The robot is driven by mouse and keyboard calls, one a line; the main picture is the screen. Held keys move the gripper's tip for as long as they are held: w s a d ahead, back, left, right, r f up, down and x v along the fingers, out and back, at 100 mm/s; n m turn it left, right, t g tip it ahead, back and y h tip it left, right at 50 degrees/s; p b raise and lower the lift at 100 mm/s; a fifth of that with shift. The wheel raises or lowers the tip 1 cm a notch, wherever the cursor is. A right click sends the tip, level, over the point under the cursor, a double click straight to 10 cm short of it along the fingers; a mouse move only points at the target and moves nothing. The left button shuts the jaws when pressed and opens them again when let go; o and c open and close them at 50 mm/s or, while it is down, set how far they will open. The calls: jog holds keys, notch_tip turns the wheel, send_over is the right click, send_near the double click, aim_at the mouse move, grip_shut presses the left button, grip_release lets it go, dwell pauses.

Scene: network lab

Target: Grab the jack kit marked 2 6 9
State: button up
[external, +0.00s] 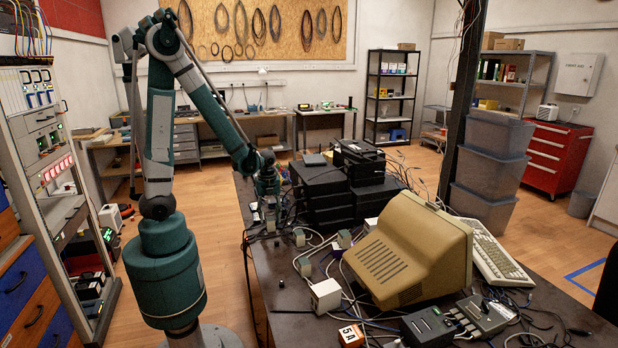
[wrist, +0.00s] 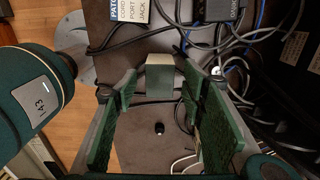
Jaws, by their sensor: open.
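My gripper (external: 268,188) is over the far left part of the dark table in the external view. In the wrist view my gripper (wrist: 158,84) is open, its two green fingers spread wide. A small grey-green box (wrist: 160,78) shows between the fingertips; I cannot tell whether they touch it. No number is readable on it. A white-labelled box (wrist: 130,12) with words including "PORT" and "JACK" lies beyond it. No marking 2 6 9 is readable in either view. Several small pale boxes, such as one (external: 304,266) and a larger one (external: 326,295), stand along the table.
A beige monitor (external: 410,250) and a keyboard (external: 490,250) take up the table's right side. Stacked black units (external: 325,190) stand near my gripper. Cables (wrist: 275,95) run along the right in the wrist view. A small black knob-like piece (wrist: 159,128) lies below the box.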

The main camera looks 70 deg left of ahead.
jog(key=shift+f, duration=0.75)
jog(key=shift+c, duration=0.3)
jog(key=c, duration=0.9)
